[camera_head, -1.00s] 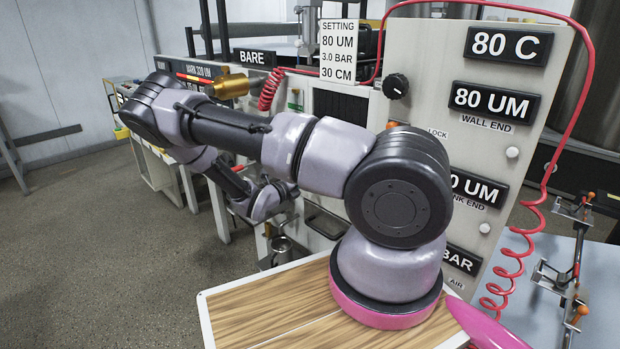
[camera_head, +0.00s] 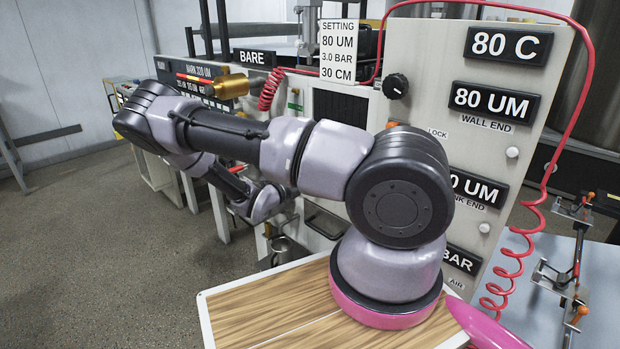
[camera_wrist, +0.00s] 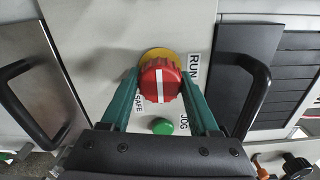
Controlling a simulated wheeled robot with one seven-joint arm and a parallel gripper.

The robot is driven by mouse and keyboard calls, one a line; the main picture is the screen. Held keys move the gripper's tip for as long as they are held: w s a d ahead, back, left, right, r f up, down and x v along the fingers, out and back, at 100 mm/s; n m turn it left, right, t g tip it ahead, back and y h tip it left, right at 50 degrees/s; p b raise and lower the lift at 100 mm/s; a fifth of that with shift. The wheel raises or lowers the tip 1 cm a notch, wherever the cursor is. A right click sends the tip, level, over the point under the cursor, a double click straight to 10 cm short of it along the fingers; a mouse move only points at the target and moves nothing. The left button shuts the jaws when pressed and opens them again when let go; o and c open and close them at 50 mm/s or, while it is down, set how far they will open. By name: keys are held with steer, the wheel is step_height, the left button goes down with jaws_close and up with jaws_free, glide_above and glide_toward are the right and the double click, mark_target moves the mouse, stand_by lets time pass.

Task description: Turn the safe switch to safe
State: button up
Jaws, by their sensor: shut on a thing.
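The safe switch (camera_wrist: 160,80) is a red ribbed knob with a white stripe on a yellow round base, on a pale panel in the wrist view. Its labels read RUN (camera_wrist: 193,70) at upper right, JOG (camera_wrist: 185,121) at lower right and SAFE (camera_wrist: 139,103) at lower left. The stripe stands nearly upright in the picture, its lower end between SAFE and JOG. My gripper (camera_wrist: 162,87) is shut on the knob, one green finger on each side. The head view hides the switch and my gripper behind my arm and the machines.
A green button (camera_wrist: 162,126) sits just below the knob. Black handles stand at left (camera_wrist: 38,100) and right (camera_wrist: 247,85). In the head view, a panel (camera_head: 425,60) with black dial and red coiled hose (camera_head: 515,262) stands at right; open floor (camera_head: 90,230) lies left.

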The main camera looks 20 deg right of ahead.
steer(key=shift+f, duration=0.1)
steer(key=o, duration=1.4)
steer(key=shift+a, duration=0.15)
steer(key=v, duration=1)
steer(key=shift+s+a, duration=0.15)
steer(key=shift+a, duration=0.15)
